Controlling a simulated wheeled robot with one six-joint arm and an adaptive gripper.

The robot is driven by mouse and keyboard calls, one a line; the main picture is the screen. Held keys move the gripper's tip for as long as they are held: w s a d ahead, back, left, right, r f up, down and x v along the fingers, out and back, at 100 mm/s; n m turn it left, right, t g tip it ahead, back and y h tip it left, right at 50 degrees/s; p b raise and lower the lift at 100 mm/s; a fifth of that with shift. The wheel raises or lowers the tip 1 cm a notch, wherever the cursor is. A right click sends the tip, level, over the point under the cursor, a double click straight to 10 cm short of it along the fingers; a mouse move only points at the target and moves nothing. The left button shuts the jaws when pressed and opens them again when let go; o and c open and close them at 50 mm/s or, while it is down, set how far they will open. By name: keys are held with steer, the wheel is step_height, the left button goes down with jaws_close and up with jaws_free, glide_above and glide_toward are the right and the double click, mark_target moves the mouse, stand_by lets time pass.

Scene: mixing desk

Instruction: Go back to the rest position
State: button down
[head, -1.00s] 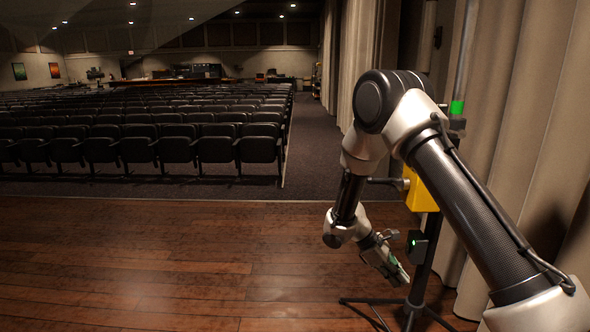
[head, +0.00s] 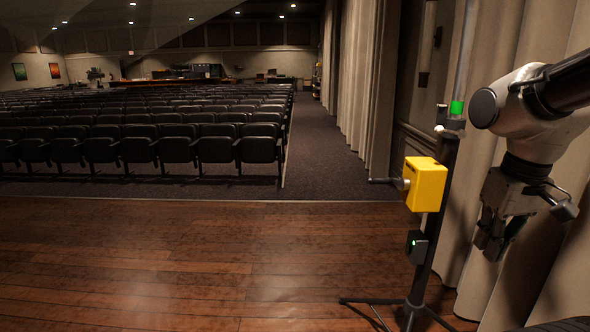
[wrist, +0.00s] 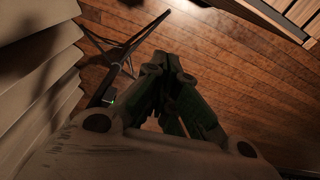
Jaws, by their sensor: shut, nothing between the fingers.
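My gripper (head: 490,240) hangs at the right of the head view, right of the stand and in front of the beige curtain. It points downward. In the wrist view my gripper (wrist: 172,62) has its fingers together at the tips with nothing between them, above the wooden floor. My arm reaches in from the right edge of the head view.
Curtains (head: 520,60) line the right. The wooden stage floor (head: 180,260) is clear. Rows of seats (head: 200,145) stand beyond.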

steer(key=r+t, duration=0.1)
steer(key=s+d+r+t, duration=0.1)
steer(key=r, duration=0.1)
steer(key=s+r+m, duration=0.1)
steer(key=shift+s+d+r+t, duration=0.25)
steer(key=shift+d+r+t, duration=0.05)
steer(key=shift+d+t, duration=0.1)
stand_by(0.5)
